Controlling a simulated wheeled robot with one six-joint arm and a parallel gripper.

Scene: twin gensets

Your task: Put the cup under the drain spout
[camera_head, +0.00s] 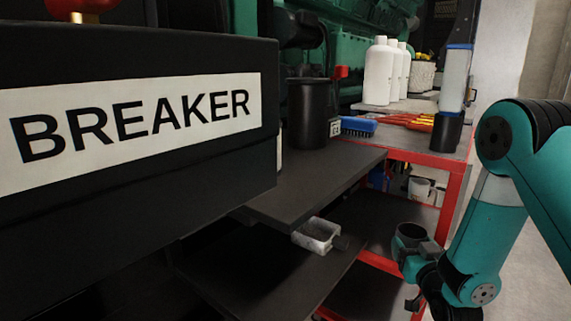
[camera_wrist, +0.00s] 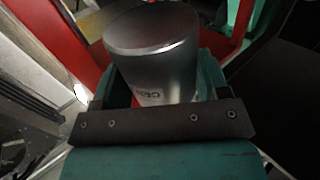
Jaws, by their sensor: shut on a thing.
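My gripper (camera_head: 412,262) is at the lower right in the head view, beside the red-framed cart. It is shut on a dark grey cup (camera_head: 409,233). In the wrist view the cup (camera_wrist: 155,55) is a smooth metallic cylinder with partly hidden print low on its side. It sits between the teal jaws of my gripper (camera_wrist: 160,92). I cannot tell whether anything is in it. I cannot make out the drain spout for certain. A red lever (camera_head: 341,72) shows by the green genset, above and beside a black cylinder (camera_head: 308,112).
A large black BREAKER box (camera_head: 130,120) fills the left. A dark shelf (camera_head: 310,185) lies under the black cylinder, with a grey metal holder (camera_head: 317,234) below its edge. The red cart (camera_head: 457,195) carries white bottles (camera_head: 379,70), a blue brush (camera_head: 359,127) and orange-handled tools (camera_head: 405,121).

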